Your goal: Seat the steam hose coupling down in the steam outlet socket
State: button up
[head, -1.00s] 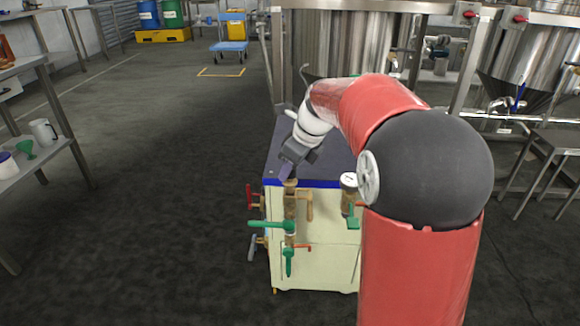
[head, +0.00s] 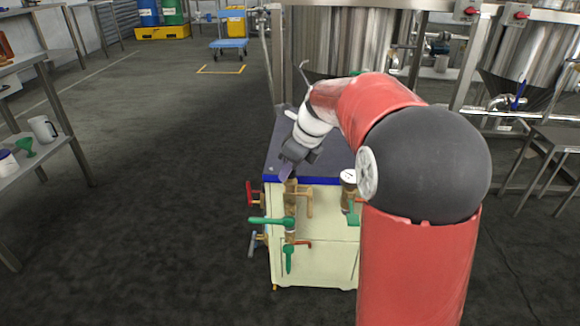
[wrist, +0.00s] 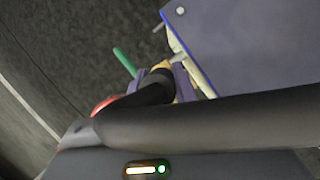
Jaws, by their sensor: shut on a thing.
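My gripper (head: 286,172) points down at the front left edge of the cream cabinet, just above an upright brass pipe (head: 290,200). In the wrist view its purple fingers (wrist: 160,82) are shut on a dark curved piece (wrist: 154,92), which appears to be the steam hose coupling. A brass fitting (wrist: 161,66) shows just beyond the fingers. The top of the brass pipe appears to be the steam outlet socket. The fingers and the dark piece hide the contact, so I cannot tell whether the coupling is inside the socket or above it.
The cream cabinet (head: 315,255) has a dark top with a blue edge. A green handle (head: 268,222), a red handle (head: 250,195) and a pressure gauge (head: 348,176) stick out in front. Steel tanks (head: 345,40) stand behind.

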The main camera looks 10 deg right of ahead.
jog(key=shift+f, duration=0.95)
dwell(1.1)
jog(key=o, duration=1.6)
jog(key=shift+r+p, duration=2.35)
jog(key=shift+r, duration=1.65)
jog(key=shift+s, duration=0.1)
